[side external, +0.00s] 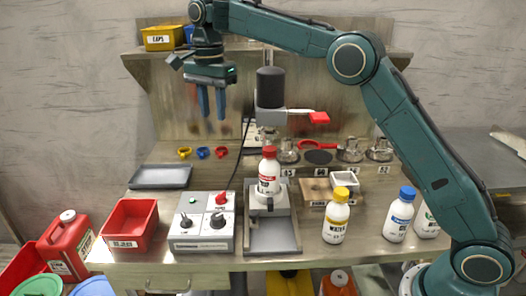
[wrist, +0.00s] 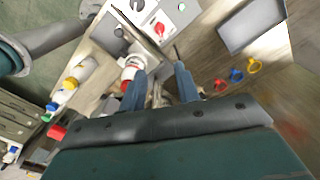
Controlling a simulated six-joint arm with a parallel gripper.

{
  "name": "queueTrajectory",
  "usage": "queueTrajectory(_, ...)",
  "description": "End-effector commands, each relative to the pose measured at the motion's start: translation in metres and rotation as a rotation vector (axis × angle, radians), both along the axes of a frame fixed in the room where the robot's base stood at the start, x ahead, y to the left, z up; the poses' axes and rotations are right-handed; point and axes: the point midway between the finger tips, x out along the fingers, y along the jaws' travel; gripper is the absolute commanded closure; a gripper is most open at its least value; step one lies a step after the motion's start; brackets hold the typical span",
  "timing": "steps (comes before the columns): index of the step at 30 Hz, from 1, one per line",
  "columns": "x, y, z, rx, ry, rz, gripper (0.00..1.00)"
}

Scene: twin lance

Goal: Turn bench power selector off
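A light grey control box (side external: 203,240) stands at the front of the bench, left of the middle. It carries a red knob (side external: 222,198) at its back right, two dark knobs (side external: 186,221) nearer the front, and a small green spot at the back left. Its labels are too small to read, so I cannot tell which knob is the power selector. The box shows at the top of the wrist view with the red knob (wrist: 159,29). My gripper (side external: 213,118) is open and empty, pointing down high above the bench, well above and behind the box.
A dispenser stand (side external: 272,240) with a red-capped bottle and a red lever stands just right of the box. A red bin (side external: 130,225) is to its left, a grey tray (side external: 160,177) behind. White bottles (side external: 336,218) stand at right. A shelf (side external: 140,54) is behind my gripper.

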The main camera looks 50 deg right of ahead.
Motion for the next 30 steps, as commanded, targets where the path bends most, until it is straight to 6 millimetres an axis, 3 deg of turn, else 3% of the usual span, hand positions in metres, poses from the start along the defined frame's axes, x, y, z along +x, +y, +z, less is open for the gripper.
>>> queueTrajectory(7, -0.001, 0.0, -0.018, 0.0, 0.001, 0.001, 0.68)
queueTrajectory(21, -0.001, 0.0, -0.094, 0.0, 0.001, 0.001, 0.68)
queueTrajectory(30, -0.001, 0.0, -0.1, 0.0, -0.001, 0.001, 0.68)
